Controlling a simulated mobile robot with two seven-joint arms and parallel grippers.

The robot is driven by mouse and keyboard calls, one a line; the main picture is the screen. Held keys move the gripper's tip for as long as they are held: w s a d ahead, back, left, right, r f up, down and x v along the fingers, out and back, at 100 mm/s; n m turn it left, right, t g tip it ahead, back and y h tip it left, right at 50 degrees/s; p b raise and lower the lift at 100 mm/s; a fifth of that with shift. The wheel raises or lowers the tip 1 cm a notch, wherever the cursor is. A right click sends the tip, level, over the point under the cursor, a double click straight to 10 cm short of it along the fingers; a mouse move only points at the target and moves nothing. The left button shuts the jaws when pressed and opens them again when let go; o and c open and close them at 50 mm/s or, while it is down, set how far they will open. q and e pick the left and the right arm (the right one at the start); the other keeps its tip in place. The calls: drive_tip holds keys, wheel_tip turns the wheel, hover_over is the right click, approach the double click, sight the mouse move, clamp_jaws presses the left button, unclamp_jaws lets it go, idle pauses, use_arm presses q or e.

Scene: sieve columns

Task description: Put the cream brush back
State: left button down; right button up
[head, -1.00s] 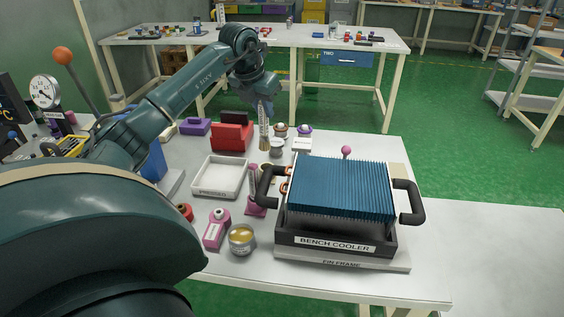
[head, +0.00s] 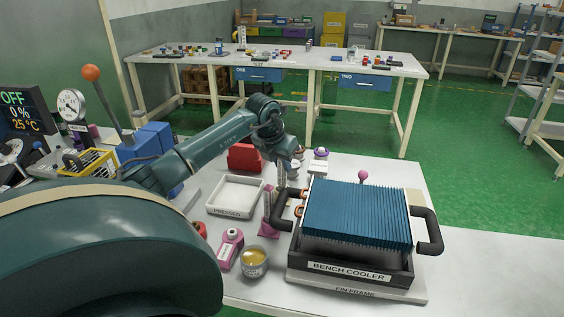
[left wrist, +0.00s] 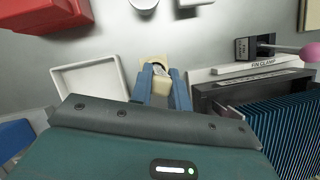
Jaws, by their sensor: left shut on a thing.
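My left gripper (head: 283,182) points down at the bench, between the white tray and the bench cooler. In the left wrist view its two blue fingers (left wrist: 165,85) are shut on a cream piece, the cream brush (left wrist: 162,87). A cream-tan round-edged thing (left wrist: 153,62) shows just beyond the fingertips; I cannot tell whether it is a holder or whether the brush touches it. The brush's lower end is hidden in both views. My right gripper is not in view.
The bench cooler (head: 345,271) with blue fins and black handles stands close on the right. The white tray (head: 228,211) is to the left. A pink stand (head: 268,222), a pink bottle (head: 229,247) and a jar (head: 254,264) stand in front. A red holder (head: 243,157) is behind.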

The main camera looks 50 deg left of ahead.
use_arm(q)
drive_tip(key=shift+f, duration=0.2)
drive_tip(key=c, duration=1.3)
unclamp_jaws()
drive_tip(key=shift+c, duration=0.2)
drive_tip(key=shift+r, duration=0.1)
drive_tip(key=shift+r, duration=0.25)
drive_tip(key=v, duration=1.1)
drive_tip(key=shift+s+r, duration=0.2)
drive_tip(key=shift+r, duration=0.1)
drive_tip(key=shift+d, duration=0.1)
